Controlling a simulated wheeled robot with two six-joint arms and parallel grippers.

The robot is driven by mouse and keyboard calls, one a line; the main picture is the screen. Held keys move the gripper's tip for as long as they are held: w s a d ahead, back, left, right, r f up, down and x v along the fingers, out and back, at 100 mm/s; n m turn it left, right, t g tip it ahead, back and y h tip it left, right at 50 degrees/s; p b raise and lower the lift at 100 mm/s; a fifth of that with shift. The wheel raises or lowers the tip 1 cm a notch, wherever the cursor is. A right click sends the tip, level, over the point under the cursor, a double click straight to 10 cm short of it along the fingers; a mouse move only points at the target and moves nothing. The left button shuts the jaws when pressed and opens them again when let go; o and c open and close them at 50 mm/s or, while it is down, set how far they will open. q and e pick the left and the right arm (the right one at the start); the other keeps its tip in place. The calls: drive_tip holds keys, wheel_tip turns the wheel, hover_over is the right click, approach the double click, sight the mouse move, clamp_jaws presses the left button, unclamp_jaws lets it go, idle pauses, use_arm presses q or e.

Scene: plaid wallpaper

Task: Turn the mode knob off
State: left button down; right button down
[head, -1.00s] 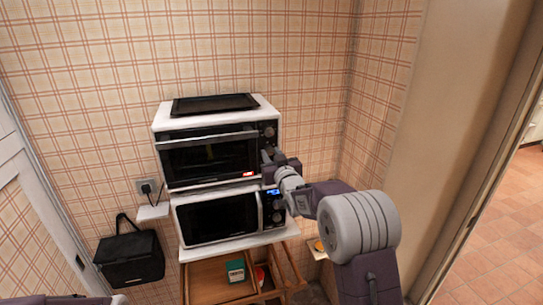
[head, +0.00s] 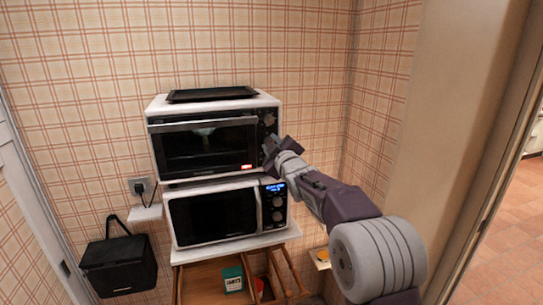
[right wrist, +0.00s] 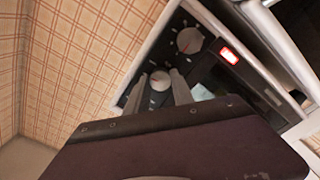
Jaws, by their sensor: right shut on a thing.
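The white and black toaster oven (head: 213,101) stands on top of a microwave, with a control panel down its right side. An upper knob (head: 269,120) shows on that panel. My right gripper (head: 268,147) is at the panel, below this knob. In the right wrist view, the fingers of my right gripper (right wrist: 158,90) stand on either side of a round grey knob (right wrist: 160,80) and are shut on it. Another knob (right wrist: 188,40) is beside it on the dark panel. I cannot read any knob's label or setting. A red lit display (right wrist: 229,56) glows nearby. My left gripper is out of view.
A black tray (head: 212,94) lies on the oven. The microwave (head: 214,216) with a blue display sits below, over a wooden open drawer (head: 203,284) holding a green box (head: 232,279). A black bag (head: 119,262) hangs at left. A wall is close at right.

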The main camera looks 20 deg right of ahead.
drive_tip(key=n+b, duration=0.2)
drive_tip(key=shift+f+n, duration=0.2)
drive_tip(key=shift+n, duration=0.2)
drive_tip(key=n+b, duration=0.1)
drive_tip(key=n, duration=0.2)
drive_tip(key=shift+r+n+b, duration=0.15)
drive_tip(key=shift+n+b, duration=0.15)
drive_tip(key=shift+b, duration=0.1)
drive_tip(key=n+b, duration=0.1)
drive_tip(key=n, duration=0.3)
drive_tip(key=shift+r, duration=0.2)
drive_tip(key=shift+r+n+b, duration=0.2)
drive_tip(key=shift+n+b, duration=0.1)
drive_tip(key=shift+n, duration=2)
drive_tip(key=shift+r, duration=0.1)
drive_tip(key=c, duration=1.5)
unclamp_jaws()
drive_tip(key=o, duration=0.4)
drive_tip(key=shift+w+f, duration=0.1)
drive_tip(key=shift+f, duration=0.15)
